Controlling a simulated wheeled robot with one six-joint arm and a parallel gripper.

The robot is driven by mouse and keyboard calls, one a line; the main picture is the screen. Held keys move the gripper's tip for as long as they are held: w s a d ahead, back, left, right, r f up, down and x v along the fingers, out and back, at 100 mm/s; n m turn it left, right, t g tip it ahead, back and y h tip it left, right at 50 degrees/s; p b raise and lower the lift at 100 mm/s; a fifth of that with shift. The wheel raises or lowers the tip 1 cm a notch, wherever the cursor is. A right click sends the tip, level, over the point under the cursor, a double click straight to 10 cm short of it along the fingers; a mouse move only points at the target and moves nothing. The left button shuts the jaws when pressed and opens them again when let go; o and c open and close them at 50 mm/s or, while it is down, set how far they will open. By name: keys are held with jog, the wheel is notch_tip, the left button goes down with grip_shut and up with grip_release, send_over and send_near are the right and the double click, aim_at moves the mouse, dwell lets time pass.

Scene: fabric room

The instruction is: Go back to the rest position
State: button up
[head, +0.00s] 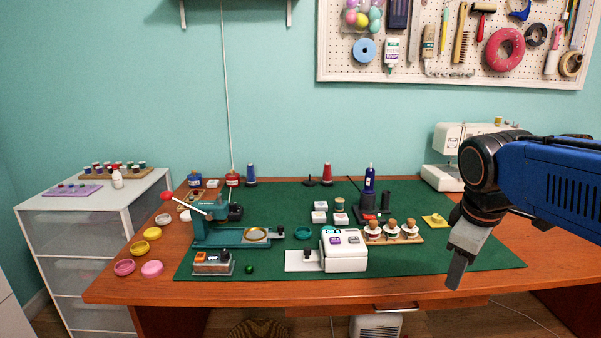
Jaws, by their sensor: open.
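My gripper (457,272) hangs from my blue arm at the right of the head view. It points down over the front right part of the green mat (400,270), with nothing visible in it. Its fingers show edge-on, one in front of the other, and they are open. It is to the right of the white box (345,262) and the wooden rack with stoppered jars (393,240), apart from both.
A teal press (215,234) with a red-knobbed lever stands on the left of the mat. A white sewing machine (440,178) stands at the back right, behind my arm. A white drawer unit (90,235) is left of the wooden table (120,287).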

jog(key=s+a+f+m+t+y, duration=0.1)
jog(key=s+a+f+m, duration=0.2)
jog(key=s+f+m, duration=0.5)
notch_tip(320, 180, down, 2)
jog(key=s, duration=0.2)
jog(key=shift+s+a+f+t+y, duration=0.15)
jog(key=shift+s+t+y, duration=0.15)
jog(key=shift+s+t, duration=0.1)
dwell(0.9)
